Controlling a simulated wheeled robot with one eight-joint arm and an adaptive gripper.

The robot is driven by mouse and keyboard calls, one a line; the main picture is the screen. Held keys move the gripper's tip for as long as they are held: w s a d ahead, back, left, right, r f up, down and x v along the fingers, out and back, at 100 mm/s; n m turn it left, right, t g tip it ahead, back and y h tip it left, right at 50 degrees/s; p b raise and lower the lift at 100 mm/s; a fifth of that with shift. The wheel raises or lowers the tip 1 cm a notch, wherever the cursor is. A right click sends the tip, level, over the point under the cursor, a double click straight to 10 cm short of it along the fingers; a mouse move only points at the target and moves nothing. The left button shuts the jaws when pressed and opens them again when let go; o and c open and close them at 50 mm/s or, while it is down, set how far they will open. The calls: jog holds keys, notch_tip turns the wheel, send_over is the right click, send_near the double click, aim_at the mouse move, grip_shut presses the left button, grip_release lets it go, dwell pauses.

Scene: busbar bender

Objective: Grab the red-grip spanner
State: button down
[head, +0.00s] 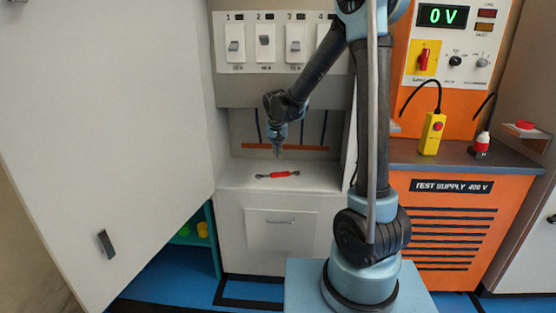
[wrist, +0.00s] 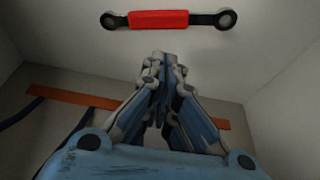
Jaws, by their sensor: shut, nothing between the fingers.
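The red-grip spanner (head: 278,174) lies flat on the light ledge inside the open cabinet in the head view. It has dark ring ends and a red middle, and it lies roughly left to right. It also shows across the top of the wrist view (wrist: 160,19). My gripper (head: 277,154) points down above the ledge, over the spanner and apart from it. In the wrist view my gripper (wrist: 163,58) is shut and empty, its fingertips together just below the red grip in the picture.
A row of numbered switches (head: 265,41) sits above the recess, with an orange bar (head: 262,146) at its back. The open cabinet door (head: 120,120) stands at left. The orange test supply unit (head: 450,225) is at right, bearing a yellow pendant (head: 432,134) and a red-and-white item (head: 481,145).

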aim_at(278, 175)
jog(key=shift+x, duration=4.65)
jog(key=s, duration=0.9)
jog(key=shift+a, duration=0.15)
jog(key=shift+r, duration=0.15)
